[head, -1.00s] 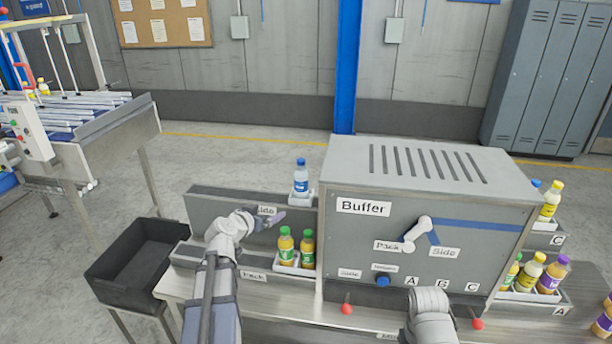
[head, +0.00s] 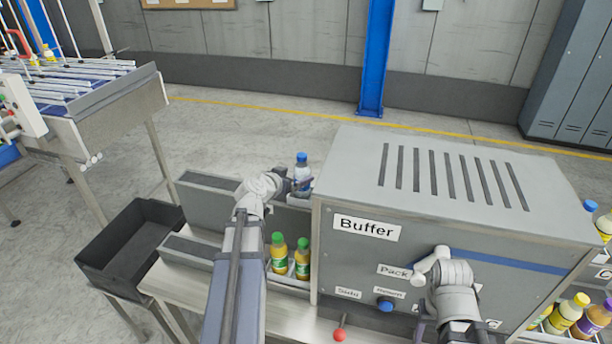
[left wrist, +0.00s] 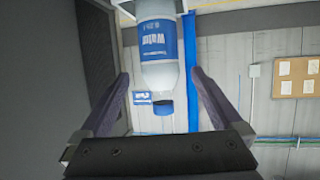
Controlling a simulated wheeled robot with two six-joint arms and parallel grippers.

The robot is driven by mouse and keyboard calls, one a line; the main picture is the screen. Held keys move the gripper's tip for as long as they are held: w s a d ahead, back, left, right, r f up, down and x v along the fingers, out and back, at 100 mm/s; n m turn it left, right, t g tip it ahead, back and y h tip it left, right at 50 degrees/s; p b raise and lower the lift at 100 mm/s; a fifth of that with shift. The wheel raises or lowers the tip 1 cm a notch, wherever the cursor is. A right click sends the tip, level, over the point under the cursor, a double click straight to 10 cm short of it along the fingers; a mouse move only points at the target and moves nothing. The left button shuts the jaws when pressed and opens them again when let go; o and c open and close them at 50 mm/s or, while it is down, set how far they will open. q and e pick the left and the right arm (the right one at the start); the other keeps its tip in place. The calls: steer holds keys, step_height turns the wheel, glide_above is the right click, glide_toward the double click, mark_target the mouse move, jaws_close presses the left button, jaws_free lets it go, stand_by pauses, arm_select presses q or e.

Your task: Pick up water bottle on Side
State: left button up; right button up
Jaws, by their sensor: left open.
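The water bottle (head: 301,168), clear with a blue cap and blue label, stands upright on the Side lane, left of the grey Buffer box (head: 350,262). My left gripper (head: 297,184) is open beside it, with its fingers at the height of the label. In the left wrist view the bottle (left wrist: 158,72) appears upside down, in the gap between the two open fingers (left wrist: 160,78); I see no clear contact. My right gripper (head: 445,328) is low in front of the box, partly cut by the picture's lower edge; its jaws do not show clearly.
A black bin (head: 137,250) is at the left. A white lever (head: 431,263) is on the box front, close to my right arm. More bottles (head: 577,315) stand at right.

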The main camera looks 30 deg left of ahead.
mark_target(297, 174)
arm_select(q)
steer(key=shift+w+f, duration=0.15)
steer(key=shift+w, duration=0.25)
steer(key=shift+b+x, duration=0.45)
steer(key=shift+x, duration=0.4)
steer(key=shift+w+f, duration=0.1)
steer(key=shift+w, duration=0.3)
steer(key=b+x, duration=0.1)
steer(key=x, duration=0.3)
steer(key=shift+w+b, duration=0.2)
steer(key=shift+b, duration=0.2)
arm_select(e)
step_height(297, 174, down, 3)
steer(key=shift+s+r, duration=0.1)
steer(key=shift+r, duration=0.05)
arm_select(q)
steer(key=shift+s, duration=0.1)
steer(key=shift+c, duration=0.5)
jaws_close()
